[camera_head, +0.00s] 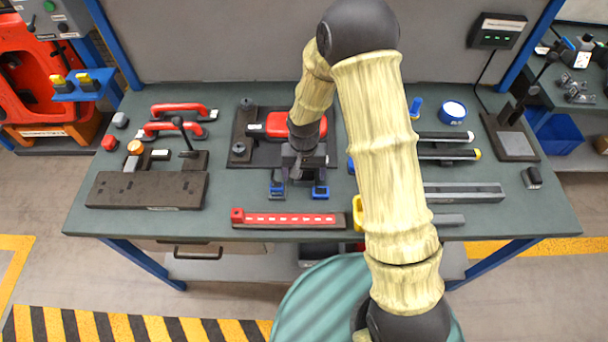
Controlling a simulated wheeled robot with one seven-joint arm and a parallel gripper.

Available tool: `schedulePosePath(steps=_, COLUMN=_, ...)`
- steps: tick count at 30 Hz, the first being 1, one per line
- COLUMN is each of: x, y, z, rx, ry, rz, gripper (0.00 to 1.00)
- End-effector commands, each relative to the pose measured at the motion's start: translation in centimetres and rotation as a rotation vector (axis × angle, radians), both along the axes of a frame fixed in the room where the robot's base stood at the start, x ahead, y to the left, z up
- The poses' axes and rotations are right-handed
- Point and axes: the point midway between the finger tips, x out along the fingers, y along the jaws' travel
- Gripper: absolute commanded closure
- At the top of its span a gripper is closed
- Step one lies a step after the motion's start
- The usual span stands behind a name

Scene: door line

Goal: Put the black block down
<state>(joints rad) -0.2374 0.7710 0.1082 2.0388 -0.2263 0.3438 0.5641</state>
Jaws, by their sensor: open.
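My gripper (299,190) points down over the middle of the workbench (230,185), with its two blue-tipped fingers spread apart. I see nothing held between the fingers, only bench surface. I cannot tell from this view whether the tips touch the bench. A small blackish block (532,177) lies near the bench's right edge, well apart from my gripper. I cannot tell for sure whether this is the black block. My arm hides part of the bench right of the middle.
A red slotted bar (290,219) lies at the front edge, just before my gripper. A dark fixture with a red part (280,125) stands behind it. A long dark plate (147,191) is at left. Grey rails (475,191) lie at right. Bare bench shows left of my gripper.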

Motion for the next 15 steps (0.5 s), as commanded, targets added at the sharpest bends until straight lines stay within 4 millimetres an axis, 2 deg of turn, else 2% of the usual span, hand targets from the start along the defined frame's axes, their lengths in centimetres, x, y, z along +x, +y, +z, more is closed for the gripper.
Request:
schedulePosePath(steps=4, x=-0.01, y=-0.01, z=-1.09, rx=0.0, ry=0.0, rz=-0.001, gripper=0.2)
schedulePosePath(steps=15, x=0.02, y=0.01, z=-1.18, rx=0.001, ry=-0.001, rz=0.0, gripper=0.2)
